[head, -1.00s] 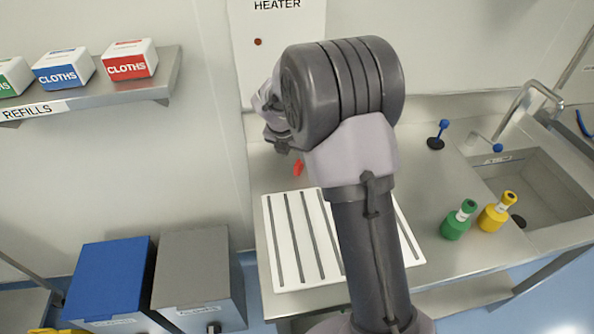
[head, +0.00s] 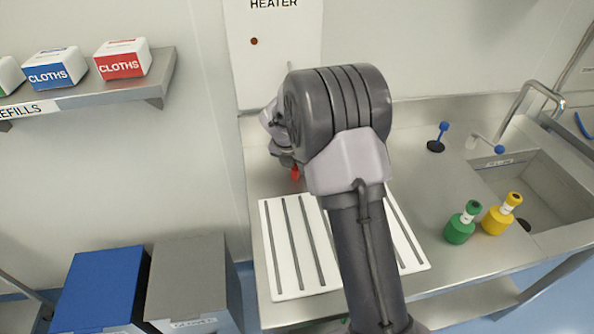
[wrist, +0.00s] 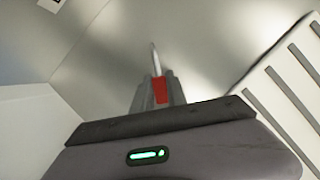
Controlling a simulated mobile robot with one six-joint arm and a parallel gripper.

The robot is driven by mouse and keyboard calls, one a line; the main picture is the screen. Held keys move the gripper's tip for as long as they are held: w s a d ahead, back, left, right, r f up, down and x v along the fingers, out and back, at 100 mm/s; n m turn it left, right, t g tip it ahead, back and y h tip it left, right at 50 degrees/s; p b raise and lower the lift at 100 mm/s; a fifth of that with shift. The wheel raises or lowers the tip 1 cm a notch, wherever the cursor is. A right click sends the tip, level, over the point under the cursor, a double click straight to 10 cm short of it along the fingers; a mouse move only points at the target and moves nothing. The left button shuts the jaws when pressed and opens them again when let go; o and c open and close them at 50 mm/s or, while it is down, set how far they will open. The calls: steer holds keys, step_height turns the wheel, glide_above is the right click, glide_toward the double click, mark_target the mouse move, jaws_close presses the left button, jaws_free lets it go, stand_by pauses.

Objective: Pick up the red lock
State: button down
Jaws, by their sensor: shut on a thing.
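The red lock (wrist: 160,90) is between the two fingers of my gripper (wrist: 157,92) in the wrist view. A thin pale metal part sticks out beyond the red body. My gripper is shut on it. In the head view a small bit of the red lock (head: 295,173) shows just below my wrist, above the steel counter near the back wall. My arm hides the rest of it and the fingertips. I cannot tell how far it is from the counter.
A white grooved board (head: 290,285) lies on the counter (head: 420,190) in front of my gripper. Green (head: 461,228) and yellow (head: 499,218) bottles stand right, by the sink (head: 545,190). A heater panel (head: 275,50) is on the wall behind. Blue (head: 98,290) and grey bins (head: 187,280) stand left.

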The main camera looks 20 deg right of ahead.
steer(key=shift+r+p, duration=0.35)
steer(key=shift+r, duration=0.1)
steer(key=r+p, duration=0.1)
steer(key=s+r+p, duration=0.1)
steer(key=r, duration=0.1)
steer(key=shift+d, duration=0.15)
steer(key=s+d, duration=0.1)
steer(key=s, duration=0.3)
steer(key=s+d+p, duration=0.1)
steer(key=s+d, duration=0.1)
steer(key=s, duration=0.3)
steer(key=s+d+r+p, duration=0.1)
steer(key=s+d, duration=0.1)
steer(key=s, duration=0.3)
steer(key=shift+s, duration=0.15)
